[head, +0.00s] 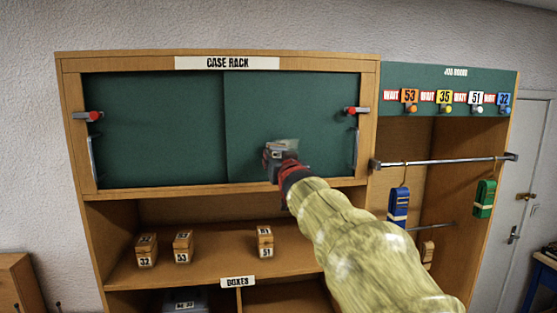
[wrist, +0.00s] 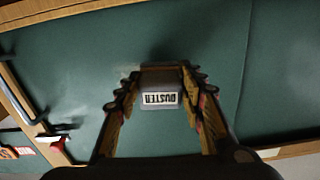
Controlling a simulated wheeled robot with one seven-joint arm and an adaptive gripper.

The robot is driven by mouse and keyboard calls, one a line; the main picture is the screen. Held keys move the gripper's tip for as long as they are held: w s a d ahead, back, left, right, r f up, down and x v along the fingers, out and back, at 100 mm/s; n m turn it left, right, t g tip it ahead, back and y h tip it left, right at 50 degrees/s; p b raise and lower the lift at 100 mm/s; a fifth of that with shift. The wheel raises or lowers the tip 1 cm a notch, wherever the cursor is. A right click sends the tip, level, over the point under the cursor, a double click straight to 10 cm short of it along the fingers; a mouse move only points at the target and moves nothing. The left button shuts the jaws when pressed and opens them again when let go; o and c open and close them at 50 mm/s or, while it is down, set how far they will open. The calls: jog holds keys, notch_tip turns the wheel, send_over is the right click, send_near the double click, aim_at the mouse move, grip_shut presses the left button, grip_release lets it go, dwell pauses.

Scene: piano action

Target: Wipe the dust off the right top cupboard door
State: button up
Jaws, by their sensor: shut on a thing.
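The right top cupboard door (head: 300,105) is a dark green panel under the CASE RACK sign, beside the left green door (head: 155,130). It fills much of the wrist view (wrist: 215,50), with faint pale smears (wrist: 75,80) towards the left there. My gripper (head: 279,157) is in front of the lower middle of this door. In the wrist view my gripper (wrist: 158,88) is shut on a grey block labelled DUSTER (wrist: 158,84). The duster's far side is hidden, so I cannot tell whether it touches the door.
A red-tipped latch (head: 352,110) and a metal handle (head: 355,148) are at the door's right edge. Below, numbered boxes (head: 265,242) stand on the open shelf. A metal rail (head: 440,161) sticks out at right, with blue and green bundles (head: 485,198) hanging near it.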

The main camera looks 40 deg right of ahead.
jog(key=shift+x, duration=0.85)
dwell(0.5)
jog(key=shift+r, duration=0.1)
jog(key=shift+s+d+r+p, duration=0.2)
jog(key=shift+d+p, duration=0.25)
jog(key=shift+p, duration=0.8)
jog(key=s+d+p, duration=0.1)
jog(key=p, duration=0.1)
jog(key=d+p, duration=0.1)
jog(key=p, duration=0.2)
jog(key=shift+s+d+f, duration=0.2)
jog(key=shift+s+f, duration=0.05)
jog(key=shift+s, duration=0.15)
jog(key=shift+s+d+p, duration=0.45)
jog(key=shift+d+p, duration=0.1)
jog(key=shift+d, duration=0.3)
jog(key=shift+s+d+p, duration=0.5)
jog(key=shift+d, duration=0.3)
